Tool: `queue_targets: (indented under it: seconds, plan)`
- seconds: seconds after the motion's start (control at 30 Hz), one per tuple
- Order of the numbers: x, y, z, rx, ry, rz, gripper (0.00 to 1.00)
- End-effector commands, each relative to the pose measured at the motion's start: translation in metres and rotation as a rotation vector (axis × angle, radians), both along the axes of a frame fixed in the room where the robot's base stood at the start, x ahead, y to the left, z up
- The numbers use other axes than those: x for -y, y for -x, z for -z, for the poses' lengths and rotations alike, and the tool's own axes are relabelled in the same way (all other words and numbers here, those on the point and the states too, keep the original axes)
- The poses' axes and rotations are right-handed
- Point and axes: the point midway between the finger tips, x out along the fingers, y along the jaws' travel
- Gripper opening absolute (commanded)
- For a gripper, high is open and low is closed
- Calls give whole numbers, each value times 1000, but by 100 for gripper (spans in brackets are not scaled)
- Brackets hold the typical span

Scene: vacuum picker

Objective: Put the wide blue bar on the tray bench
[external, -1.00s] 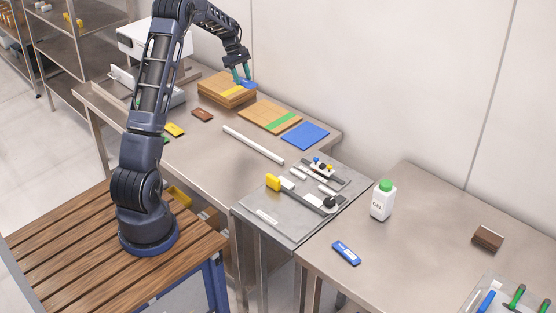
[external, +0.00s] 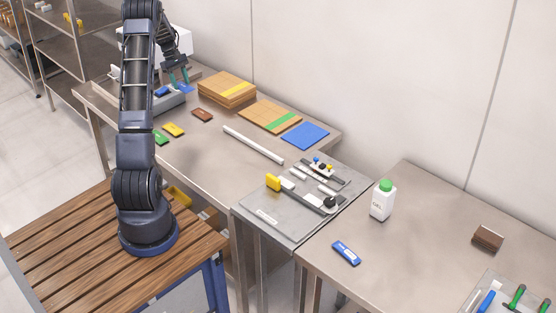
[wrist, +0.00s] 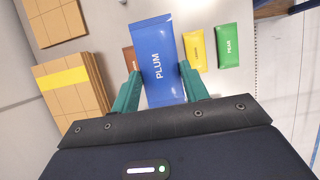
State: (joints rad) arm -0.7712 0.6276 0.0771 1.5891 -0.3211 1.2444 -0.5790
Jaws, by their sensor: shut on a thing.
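My gripper (external: 180,80) is shut on a wide blue bar (external: 186,89) and holds it above the far part of the left steel bench (external: 205,145). In the wrist view the bar (wrist: 158,60) is marked PLUM and lies between the two teal fingers (wrist: 160,88). Its near end is partly hidden by the gripper body. A smaller blue piece (external: 162,91) shows near the grey machine, close to my gripper. The right steel bench (external: 430,225) carries a clear tray of tools (external: 480,299) at its front right; I cannot tell which bench is the tray bench.
Brown (external: 202,114), yellow (external: 174,129) and green (external: 161,138) bars lie nearer. A fixture plate (external: 262,215) and bottle (external: 382,201) stand rightward.

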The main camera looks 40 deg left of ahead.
Motion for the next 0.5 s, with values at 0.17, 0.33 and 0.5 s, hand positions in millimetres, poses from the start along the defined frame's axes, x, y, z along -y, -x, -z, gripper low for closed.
queue_targets:
  seconds: [0.17, 0.33, 0.5]
  plan:
    - [0, 0, 41, -2, 2, 0, 22]
    - [0, 0, 78, -2, 3, 0, 22]
    - [0, 0, 110, -1, 1, -1, 22]
